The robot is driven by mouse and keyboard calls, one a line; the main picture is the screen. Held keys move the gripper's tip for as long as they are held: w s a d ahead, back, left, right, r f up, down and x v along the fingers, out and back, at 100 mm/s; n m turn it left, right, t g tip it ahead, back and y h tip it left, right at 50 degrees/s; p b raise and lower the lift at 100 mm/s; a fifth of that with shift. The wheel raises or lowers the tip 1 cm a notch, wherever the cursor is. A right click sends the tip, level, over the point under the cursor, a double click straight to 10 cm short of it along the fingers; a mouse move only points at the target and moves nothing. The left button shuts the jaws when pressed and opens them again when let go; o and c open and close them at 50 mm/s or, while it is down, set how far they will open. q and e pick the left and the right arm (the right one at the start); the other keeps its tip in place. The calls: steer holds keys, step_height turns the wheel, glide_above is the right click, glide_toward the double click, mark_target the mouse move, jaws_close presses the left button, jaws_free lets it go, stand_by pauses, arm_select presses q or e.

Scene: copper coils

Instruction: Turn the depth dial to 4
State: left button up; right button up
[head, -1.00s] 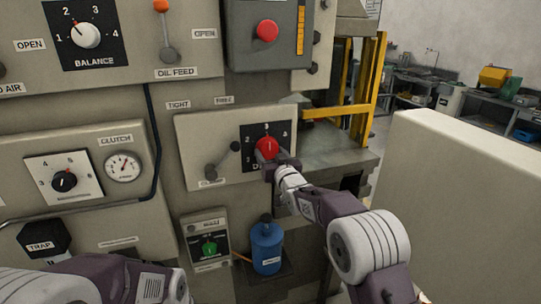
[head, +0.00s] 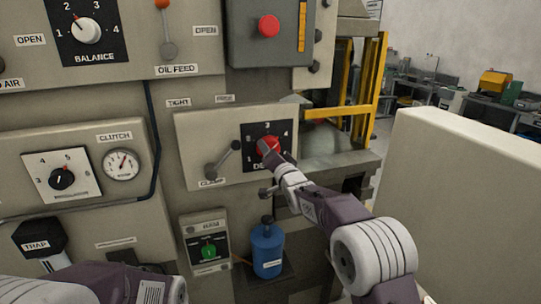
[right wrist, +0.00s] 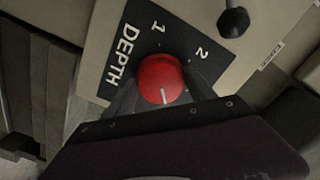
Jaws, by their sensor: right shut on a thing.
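The red depth dial (head: 270,145) sits on a black plate (head: 250,178) with white numbers, right of the clamp lever. My right gripper (head: 268,150) is shut on the dial, one finger on each side. In the right wrist view the red dial (right wrist: 160,76) sits between the dark fingers of my right gripper (right wrist: 154,92). Its white mark points to the bottom of that picture, roughly opposite the 1, which fits the direction of the 4. The number at the mark is hidden there by the gripper. My left gripper is out of view; only my left arm shows.
The clamp lever (head: 222,160) is close on the dial's left. A blue bottle (head: 267,250) stands below, beside a small box with a green knob (head: 208,250). A yellow frame (head: 365,90) is at the right, behind a pale panel (head: 460,170).

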steer(key=shift+r+m, duration=0.1)
steer(key=shift+m, duration=0.8)
steer(key=o, duration=1.4)
steer(key=shift+d, duration=0.1)
steer(key=b+v, duration=0.3)
steer(key=v, duration=0.6)
steer(key=shift+b, duration=0.3)
